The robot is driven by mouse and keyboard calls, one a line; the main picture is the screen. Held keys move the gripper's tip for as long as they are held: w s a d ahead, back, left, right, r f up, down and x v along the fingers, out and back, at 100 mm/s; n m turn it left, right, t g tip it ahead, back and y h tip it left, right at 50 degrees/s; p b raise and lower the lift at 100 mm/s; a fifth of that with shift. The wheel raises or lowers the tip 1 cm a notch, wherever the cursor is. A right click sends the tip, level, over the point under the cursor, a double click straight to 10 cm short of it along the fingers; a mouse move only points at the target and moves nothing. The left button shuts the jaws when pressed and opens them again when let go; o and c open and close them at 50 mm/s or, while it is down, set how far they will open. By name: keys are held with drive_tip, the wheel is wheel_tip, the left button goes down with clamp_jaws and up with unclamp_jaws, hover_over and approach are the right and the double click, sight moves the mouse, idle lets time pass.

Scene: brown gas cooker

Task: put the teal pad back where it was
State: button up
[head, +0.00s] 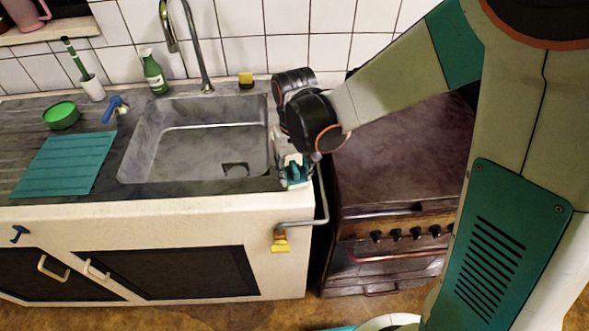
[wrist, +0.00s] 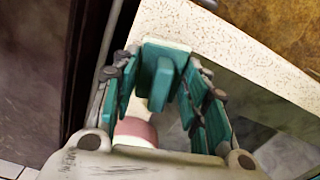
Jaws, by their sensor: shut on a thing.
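My gripper (head: 296,178) hangs just past the right end of the counter front, near the cooker. It is shut on the teal pad (wrist: 166,58), a small teal block with a pale edge. In the wrist view the pad stands between my teal-lined fingers. In the head view the pad and fingers are too small and alike in colour to tell apart. A larger flat, ridged teal mat (head: 65,165) lies on the counter left of the sink.
The sink (head: 200,150) is open, with a tall tap (head: 190,50) behind it. A green bowl (head: 61,115), green bottle (head: 154,74) and yellow-black sponge (head: 245,80) stand on the counter. The brown cooker (head: 400,165) is right.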

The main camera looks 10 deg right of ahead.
drive_tip(key=shift+f+b, duration=0.7)
drive_tip(key=shift+f, duration=0.2)
idle(0.7)
drive_tip(key=o, duration=1.1)
drive_tip(key=shift+r, duration=0.15)
